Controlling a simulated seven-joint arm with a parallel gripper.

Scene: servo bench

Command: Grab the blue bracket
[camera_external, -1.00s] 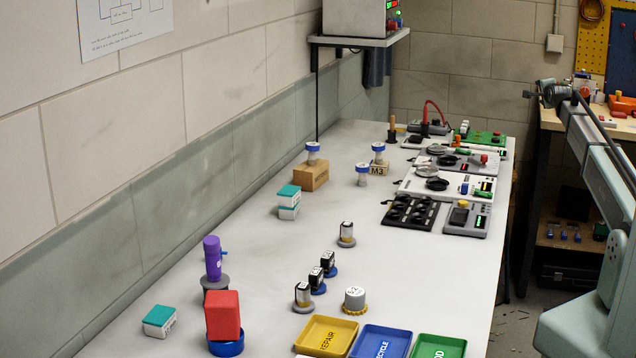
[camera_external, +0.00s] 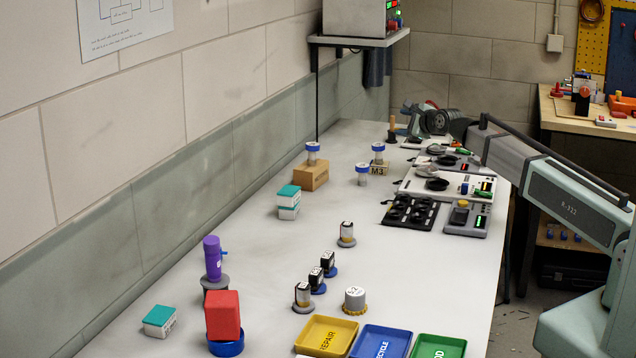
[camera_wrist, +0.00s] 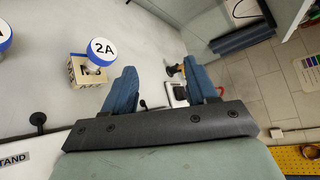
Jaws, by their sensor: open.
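I cannot single out a blue bracket with certainty. In the external view a small blue piece (camera_external: 224,254) sticks out beside the purple cylinder (camera_external: 212,258), too small to identify. My gripper (camera_external: 408,112) is over the far end of the bench, well away from that piece, and partly hidden by my arm. In the wrist view its two blue fingers (camera_wrist: 162,88) are spread apart with nothing held between them. A white-and-blue cap marked 2A (camera_wrist: 102,49) stands on a wooden block (camera_wrist: 84,70) left of the fingers.
Electronic modules line the bench's right side, including a black panel (camera_external: 410,212). A red block (camera_external: 222,315), a yellow tray (camera_external: 327,336), a blue tray (camera_external: 382,342) and a green tray (camera_external: 438,346) are at the near end.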

